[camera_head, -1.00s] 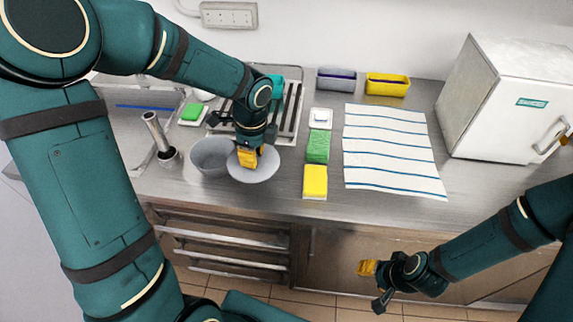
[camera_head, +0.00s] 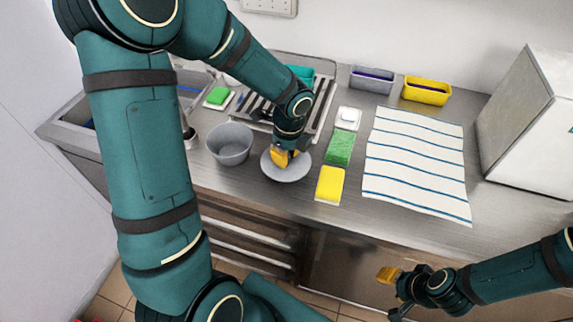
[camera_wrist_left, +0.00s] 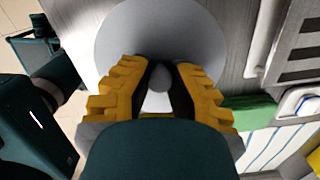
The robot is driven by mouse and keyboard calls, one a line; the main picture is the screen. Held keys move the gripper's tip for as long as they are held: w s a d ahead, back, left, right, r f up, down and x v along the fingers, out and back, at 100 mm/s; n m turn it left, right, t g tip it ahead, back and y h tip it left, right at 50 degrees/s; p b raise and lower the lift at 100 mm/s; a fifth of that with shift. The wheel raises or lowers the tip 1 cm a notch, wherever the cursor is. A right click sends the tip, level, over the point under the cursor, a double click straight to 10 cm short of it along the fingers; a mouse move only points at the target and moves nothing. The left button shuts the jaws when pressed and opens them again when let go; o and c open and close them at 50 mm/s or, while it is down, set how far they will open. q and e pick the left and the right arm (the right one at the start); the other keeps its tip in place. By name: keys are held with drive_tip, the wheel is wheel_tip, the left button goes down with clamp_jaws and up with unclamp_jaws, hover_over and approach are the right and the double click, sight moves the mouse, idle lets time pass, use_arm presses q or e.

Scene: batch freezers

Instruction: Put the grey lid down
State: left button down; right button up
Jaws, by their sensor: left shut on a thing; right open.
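The grey lid (camera_head: 287,172) is a round, flat disc just right of the grey bowl (camera_head: 229,147) in the head view. My left gripper (camera_head: 283,158) points down over it, shut on its knob. In the left wrist view the lid (camera_wrist_left: 160,32) fills the top middle, with its knob between the yellow fingers of my left gripper (camera_wrist_left: 160,85). The lid looks level and low over the counter; I cannot tell whether it touches. My right gripper (camera_head: 388,285) is open and empty in front of the counter at lower right.
A yellow sponge (camera_head: 330,184), a green pad (camera_head: 340,148) and a white dish (camera_head: 348,117) line up right of the lid. A striped cloth (camera_head: 415,165) lies further right, near a white freezer (camera_head: 530,130). A slatted rack (camera_head: 318,105) is behind. Bare counter (camera_head: 240,185) shows in front.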

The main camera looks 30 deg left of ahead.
sight(289, 156)
use_arm(q)
drive_tip(key=shift+f+b, duration=0.45)
drive_tip(key=shift+f, duration=1.35)
drive_tip(key=shift+f, duration=0.15)
drive_tip(key=c, duration=1.1)
unclamp_jaws()
drive_tip(key=shift+o, duration=0.3)
drive_tip(key=shift+r, duration=0.3)
drive_tip(key=r+p, duration=0.1)
drive_tip(key=r, duration=0.3)
drive_tip(key=r+p, duration=0.1)
drive_tip(key=r, duration=0.3)
drive_tip(key=d+r, duration=0.1)
drive_tip(key=r, duration=0.2)
drive_tip(key=shift+r+p, duration=0.4)
